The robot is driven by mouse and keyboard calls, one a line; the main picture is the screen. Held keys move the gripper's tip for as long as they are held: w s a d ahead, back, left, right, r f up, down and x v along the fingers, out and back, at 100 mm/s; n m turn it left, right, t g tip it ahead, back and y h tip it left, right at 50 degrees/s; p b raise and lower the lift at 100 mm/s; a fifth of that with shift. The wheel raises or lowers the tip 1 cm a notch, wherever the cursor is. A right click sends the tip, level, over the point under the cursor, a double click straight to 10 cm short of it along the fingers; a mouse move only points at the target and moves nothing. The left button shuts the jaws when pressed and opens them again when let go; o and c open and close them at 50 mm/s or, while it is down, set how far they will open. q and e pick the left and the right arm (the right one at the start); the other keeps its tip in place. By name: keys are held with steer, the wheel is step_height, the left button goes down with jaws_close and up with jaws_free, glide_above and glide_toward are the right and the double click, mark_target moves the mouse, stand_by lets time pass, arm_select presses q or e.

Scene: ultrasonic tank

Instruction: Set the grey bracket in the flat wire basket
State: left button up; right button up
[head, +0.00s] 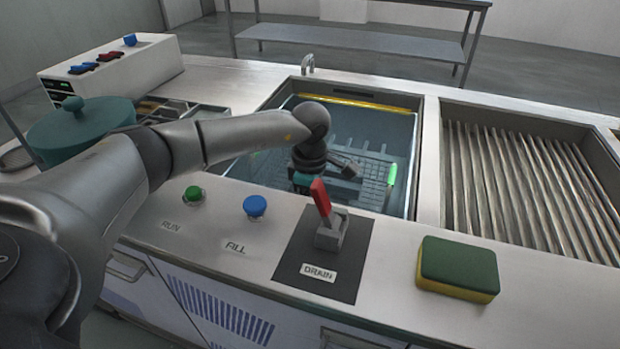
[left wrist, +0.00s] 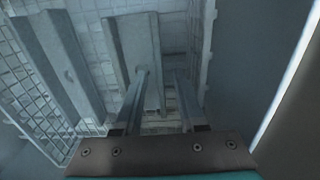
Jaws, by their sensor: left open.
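My left gripper (head: 302,181) reaches down into the tank in the head view; its fingertips are hidden there. In the left wrist view its two fingers (left wrist: 162,76) are apart and point down over flat grey metal. A grey plate with a raised edge (left wrist: 118,45), which looks like the bracket, lies below and between the fingers. I cannot tell whether they touch it. A longer grey strip with a hole (left wrist: 62,62) lies to its left; I cannot tell whether both are one part. The flat wire basket (left wrist: 28,92) surrounds them; its mesh also shows in the head view (head: 374,182).
The tank (head: 412,150) holds bluish liquid, with a bright green piece (head: 391,173) at its right. A red drain lever (head: 321,198) stands at the front edge. A sponge (head: 457,268) lies front right. A ribbed drainer (head: 530,180) is right of the tank.

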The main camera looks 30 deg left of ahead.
arm_select(q)
step_height(320, 180, up, 11)
steer(key=p, duration=0.3)
arm_select(e)
steer(key=s+d+f, duration=0.3)
steer(key=s+f, duration=0.1)
steer(key=f, duration=0.1)
steer(key=shift+s+d+f, duration=0.2)
steer(key=shift+s+d, duration=0.05)
steer(key=shift+d, duration=0.15)
arm_select(q)
steer(key=shift+r, duration=0.1)
